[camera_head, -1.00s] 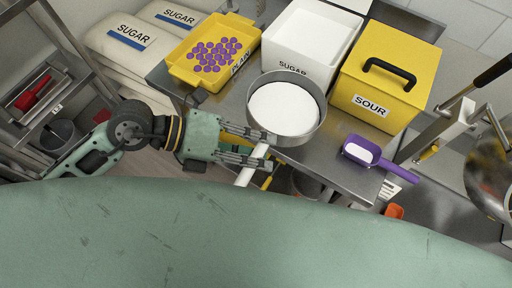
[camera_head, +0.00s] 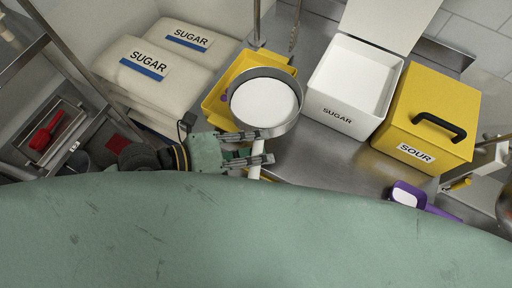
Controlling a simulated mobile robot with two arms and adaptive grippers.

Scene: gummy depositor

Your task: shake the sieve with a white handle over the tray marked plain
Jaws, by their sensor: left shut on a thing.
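The sieve (camera_head: 264,100) is a round grey metal pan full of white powder, with a white handle (camera_head: 255,171) pointing towards me. My left gripper (camera_head: 266,147) is shut on the white handle, just below the sieve's rim. The yellow tray (camera_head: 215,109) lies behind the sieve, which covers much of it from my view. Only a little purple of the tray's contents shows at the sieve's left edge, and the tray's label is hidden. My right gripper is not in view.
A white SUGAR bin (camera_head: 340,114) with its lid up and a closed yellow SOUR box (camera_head: 425,117) stand to the right on the metal table (camera_head: 311,155). A purple scoop (camera_head: 419,200) lies in front. SUGAR sacks (camera_head: 150,78) are at the left.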

